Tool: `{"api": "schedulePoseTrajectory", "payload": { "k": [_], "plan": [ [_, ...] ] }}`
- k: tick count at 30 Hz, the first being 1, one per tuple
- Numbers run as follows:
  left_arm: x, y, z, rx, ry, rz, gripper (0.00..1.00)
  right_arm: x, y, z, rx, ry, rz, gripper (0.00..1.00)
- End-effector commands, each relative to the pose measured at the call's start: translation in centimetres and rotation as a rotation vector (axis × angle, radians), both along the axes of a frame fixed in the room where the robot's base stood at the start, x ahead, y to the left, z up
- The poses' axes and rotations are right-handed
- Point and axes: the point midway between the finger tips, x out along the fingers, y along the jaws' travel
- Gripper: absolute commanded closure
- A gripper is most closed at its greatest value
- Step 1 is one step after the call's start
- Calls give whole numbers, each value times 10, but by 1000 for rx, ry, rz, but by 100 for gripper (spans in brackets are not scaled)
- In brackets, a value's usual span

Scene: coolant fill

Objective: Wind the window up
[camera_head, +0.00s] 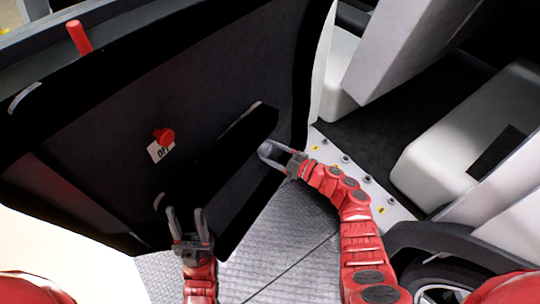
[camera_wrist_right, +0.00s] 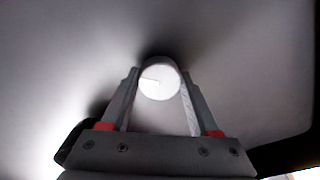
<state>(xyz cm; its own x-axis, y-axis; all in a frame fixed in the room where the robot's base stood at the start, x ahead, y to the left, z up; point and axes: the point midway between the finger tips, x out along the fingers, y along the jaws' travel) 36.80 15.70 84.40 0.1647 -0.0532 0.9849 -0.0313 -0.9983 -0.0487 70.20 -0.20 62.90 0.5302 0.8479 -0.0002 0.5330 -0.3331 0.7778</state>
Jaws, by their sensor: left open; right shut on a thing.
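The dark inner door panel (camera_head: 110,110) fills the left of the head view. I cannot make out any window glass. My right gripper (camera_head: 266,150) is at the panel's lower right, by the end of the dark armrest (camera_head: 240,138). In the right wrist view, its fingers are shut on a white round-ended knob (camera_wrist_right: 160,82), gripping it from both sides. The head view does not show this knob clearly, nor any crank arm behind it. My left gripper (camera_head: 187,222) is open and empty below the panel's middle, close to the panel, with its fingers pointing up.
A red knob (camera_head: 164,137) with an OFF label (camera_head: 158,152) sits mid-panel. A red peg (camera_head: 79,37) stands on the door's top edge. Pale seats (camera_head: 450,125) and a sill (camera_head: 345,165) lie right. Ribbed metal floor (camera_head: 265,255) is free below.

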Motion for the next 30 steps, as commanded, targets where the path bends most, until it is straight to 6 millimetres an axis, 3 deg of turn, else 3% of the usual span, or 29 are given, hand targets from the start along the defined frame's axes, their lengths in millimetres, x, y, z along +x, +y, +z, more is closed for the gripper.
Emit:
{"api": "schedulePoseTrajectory", "payload": {
  "k": [2, 18, 30],
  "plan": [
    [0, 0, -13, 0, 0, 0, 50, -1, 0, -7, -41, -59, 1, 94],
    [0, 0, -74, 0, 0, 0, 50, -1, 1, -6, -302, -482, 3, 94],
    [0, 0, -101, 0, 0, 0, 50, 0, 0, -3, -424, -676, 1, 94]
  ]
}}
